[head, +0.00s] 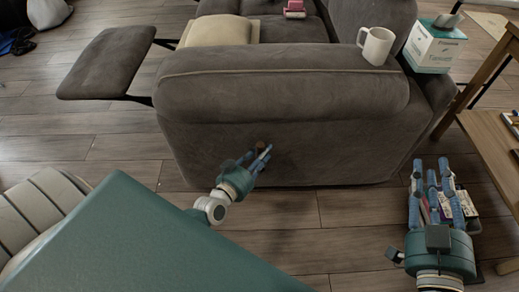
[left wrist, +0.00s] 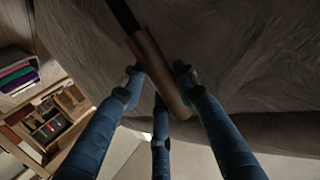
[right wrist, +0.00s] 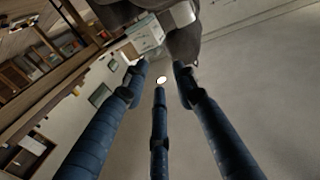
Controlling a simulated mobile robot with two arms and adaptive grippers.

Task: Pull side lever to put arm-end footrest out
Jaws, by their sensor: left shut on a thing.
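The grey sofa (head: 285,90) stands with its near arm side facing me. The footrest (head: 108,62) at its left end is out, held level on a dark metal bar. The side lever (left wrist: 160,75) has a brown wooden handle on a dark rod against the sofa's side; in the head view only its small brown end (head: 261,146) shows. My left gripper (head: 258,157) is shut on the handle, its blue fingers around it. My right gripper (head: 432,172) is open and empty, low at the right, apart from the sofa.
A white mug (head: 376,46) stands on the sofa arm, with a tissue box (head: 434,48) behind it. A wooden table (head: 490,130) is at the right. Small colourful items (head: 468,203) lie near my right gripper.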

